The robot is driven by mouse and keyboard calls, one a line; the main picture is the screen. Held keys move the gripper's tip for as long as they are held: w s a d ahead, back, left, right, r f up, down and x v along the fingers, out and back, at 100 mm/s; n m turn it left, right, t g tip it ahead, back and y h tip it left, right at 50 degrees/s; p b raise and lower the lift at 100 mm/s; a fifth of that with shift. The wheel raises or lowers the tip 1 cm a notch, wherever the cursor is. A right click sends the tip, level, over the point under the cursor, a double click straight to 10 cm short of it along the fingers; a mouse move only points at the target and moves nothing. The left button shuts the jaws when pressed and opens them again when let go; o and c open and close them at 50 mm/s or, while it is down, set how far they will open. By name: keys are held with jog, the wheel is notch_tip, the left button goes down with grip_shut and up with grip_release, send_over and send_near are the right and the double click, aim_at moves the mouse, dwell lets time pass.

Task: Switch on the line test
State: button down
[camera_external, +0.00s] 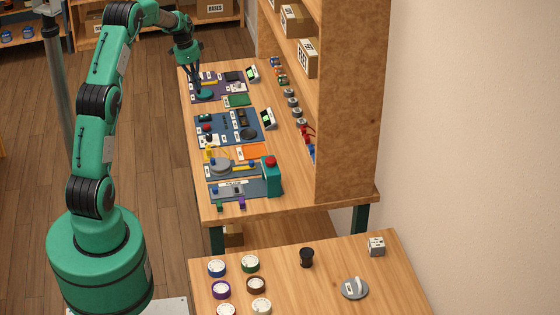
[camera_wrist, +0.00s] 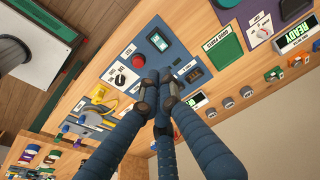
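My gripper (camera_external: 197,82) reaches down over the far end of the long workbench. In the wrist view, the fingertips of my gripper (camera_wrist: 158,92) are drawn close together, with nothing visible between them. Beyond them is a blue panel (camera_wrist: 142,48). The labels are too small to tell surely which control is the line test. The fingers hide part of the panel.
A purple panel (camera_wrist: 262,27) and a green plate (camera_wrist: 222,45) lie to the right in the wrist view, near a READY display (camera_wrist: 296,36). A tall shelf (camera_external: 348,110) borders the workbench's right side. A nearer table (camera_external: 300,290) holds coloured rolls and a black cup (camera_external: 306,257).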

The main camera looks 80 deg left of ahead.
aim_at(207, 116)
jog(key=w+f+b, duration=0.1)
jog(key=f, duration=0.3)
jog(key=f+b, duration=0.1)
jog(key=f, duration=0.4)
jog(key=w+f+b, duration=0.1)
jog(key=f, duration=0.3)
jog(key=shift+w+f, duration=0.35)
jog(key=shift+w+d+p, duration=0.1)
jog(key=shift+p, duration=0.3)
